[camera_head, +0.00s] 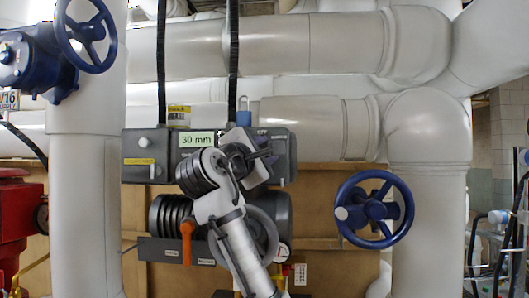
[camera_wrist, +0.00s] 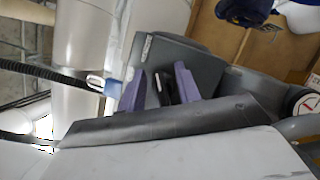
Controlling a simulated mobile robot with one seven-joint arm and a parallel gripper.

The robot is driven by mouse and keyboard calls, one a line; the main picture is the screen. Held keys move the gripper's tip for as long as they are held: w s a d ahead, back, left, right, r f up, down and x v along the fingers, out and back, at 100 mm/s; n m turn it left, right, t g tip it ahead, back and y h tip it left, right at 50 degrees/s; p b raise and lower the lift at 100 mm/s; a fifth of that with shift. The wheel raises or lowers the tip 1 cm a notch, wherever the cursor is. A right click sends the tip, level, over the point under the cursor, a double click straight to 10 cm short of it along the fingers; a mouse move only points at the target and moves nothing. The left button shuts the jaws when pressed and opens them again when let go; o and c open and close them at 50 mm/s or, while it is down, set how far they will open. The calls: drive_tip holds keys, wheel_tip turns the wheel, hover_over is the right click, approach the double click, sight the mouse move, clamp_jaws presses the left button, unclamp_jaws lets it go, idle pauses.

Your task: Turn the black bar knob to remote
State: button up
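The grey actuator box (camera_head: 282,165) hangs in the middle of the head view, with a green "30 mm" label (camera_head: 197,139) on its front. My gripper (camera_head: 265,153) is at the box's right front and covers part of it. In the wrist view, the dark grey box (camera_wrist: 185,62) lies beyond my two purple-grey fingers (camera_wrist: 158,82). A black bar knob (camera_wrist: 165,88) shows between the fingers, close to the right one, with a gap to the left one. The fingers are apart. Contact with the knob and its setting cannot be told. In the head view my gripper hides the knob.
A blue handwheel (camera_head: 375,209) stands to the right of the box, and another (camera_head: 88,35) is at upper left. An orange lever (camera_head: 187,240) is below the box. Large white pipes (camera_head: 180,50) run behind. A black cable (camera_wrist: 45,72) passes near the fingers.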

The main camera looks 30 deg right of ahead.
drive_tip(key=b+v, duration=0.5)
drive_tip(key=v, duration=0.8)
drive_tip(key=shift+a, duration=0.2)
drive_tip(key=shift+s+f, duration=0.1)
